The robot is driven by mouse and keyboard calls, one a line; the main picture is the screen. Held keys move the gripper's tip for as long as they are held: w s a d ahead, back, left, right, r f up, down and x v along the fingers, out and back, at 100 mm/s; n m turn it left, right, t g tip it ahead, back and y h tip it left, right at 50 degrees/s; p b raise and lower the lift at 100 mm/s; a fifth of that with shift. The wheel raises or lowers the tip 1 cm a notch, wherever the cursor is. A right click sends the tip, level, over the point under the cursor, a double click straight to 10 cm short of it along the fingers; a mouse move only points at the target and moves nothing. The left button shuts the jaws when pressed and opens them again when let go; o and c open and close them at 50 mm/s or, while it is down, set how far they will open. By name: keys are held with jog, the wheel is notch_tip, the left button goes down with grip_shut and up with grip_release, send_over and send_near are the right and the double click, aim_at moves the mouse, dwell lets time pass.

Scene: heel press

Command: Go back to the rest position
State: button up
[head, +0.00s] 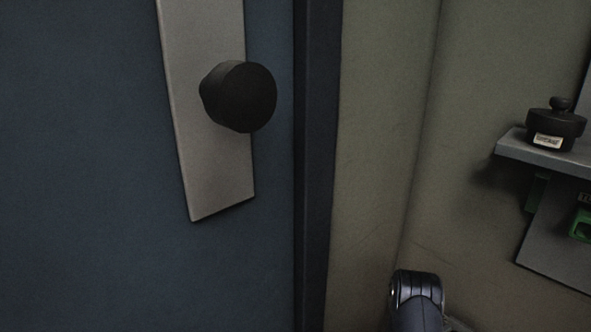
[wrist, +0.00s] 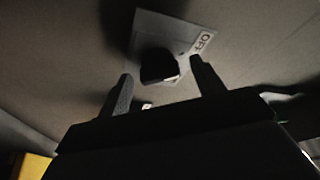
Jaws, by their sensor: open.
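My gripper (wrist: 163,88) shows in the wrist view, with its two dark fingers spread apart and nothing held between them. Beyond the fingertips is a dark knob or switch (wrist: 158,66) on a pale plate (wrist: 150,25) marked "OFF". The knob appears between the fingers in the picture; I cannot tell how far off it is. In the head view only a part of my own arm shows at the bottom, and my gripper is out of sight there.
A blue door (head: 90,180) with a round black knob (head: 240,96) on a grey plate (head: 200,170) fills the left of the head view. At right, a shelf (head: 520,150) holds a black lidded pot (head: 555,125). A green item (head: 580,225) is below it. Something yellow (wrist: 33,167) shows lower left in the wrist view.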

jog(key=p+v, duration=0.3)
jog(key=v, duration=0.8)
jog(key=b+x, duration=0.3)
jog(key=x, duration=0.8)
jog(key=s+a+r+m+g+y+p, duration=0.2)
jog(key=a+m+y+p, duration=0.2)
jog(key=m+p, duration=0.5)
jog(key=shift+s+a+m+y+p, duration=0.15)
jog(key=shift+a+m+y+p, duration=0.45)
jog(key=shift+m, duration=1.5)
jog(key=shift+a+r, duration=0.1)
jog(key=shift+a, duration=0.1)
